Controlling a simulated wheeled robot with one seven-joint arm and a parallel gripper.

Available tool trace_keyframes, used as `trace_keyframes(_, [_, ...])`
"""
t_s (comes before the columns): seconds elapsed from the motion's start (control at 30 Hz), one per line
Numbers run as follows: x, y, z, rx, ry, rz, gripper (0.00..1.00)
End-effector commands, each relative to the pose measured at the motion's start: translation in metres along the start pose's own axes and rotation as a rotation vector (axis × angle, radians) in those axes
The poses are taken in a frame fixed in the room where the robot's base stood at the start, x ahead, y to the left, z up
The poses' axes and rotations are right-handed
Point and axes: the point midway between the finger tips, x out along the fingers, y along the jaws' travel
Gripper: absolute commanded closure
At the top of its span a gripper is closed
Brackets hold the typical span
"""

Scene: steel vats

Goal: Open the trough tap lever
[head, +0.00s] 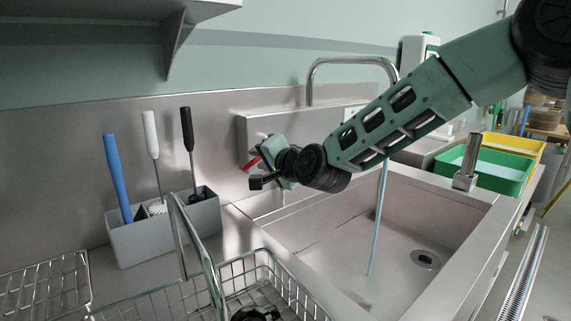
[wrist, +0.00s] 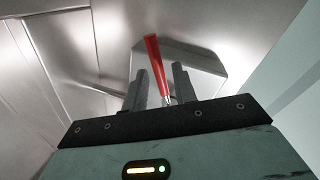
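The red tap lever (wrist: 154,58) stands between the two dark fingers of my gripper (wrist: 161,70) in the wrist view. The fingers are apart, with gaps beside the lever, nearer the right finger at its lower end. In the head view the red lever (head: 251,164) shows at the steel wall box (head: 290,122), right by my gripper (head: 264,152), whose fingers are mostly hidden. The curved steel spout (head: 345,60) rises behind my arm. A thin pale blue stream (head: 379,225) falls into the steel trough (head: 400,262).
A grey caddy (head: 165,237) with several brushes stands left of the trough. Wire baskets (head: 262,268) fill the front left. A green tray (head: 497,172) and a yellow tray (head: 520,150) stand at right. A shelf (head: 120,10) overhangs the upper left.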

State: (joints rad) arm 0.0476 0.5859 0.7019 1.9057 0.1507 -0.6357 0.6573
Motion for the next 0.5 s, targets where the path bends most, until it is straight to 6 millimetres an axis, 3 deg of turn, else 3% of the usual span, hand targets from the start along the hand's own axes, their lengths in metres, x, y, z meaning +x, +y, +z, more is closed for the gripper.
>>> trace_keyframes(0.5, [-0.116, -0.001, -0.001, -0.006, 0.002, 0.000, 0.72])
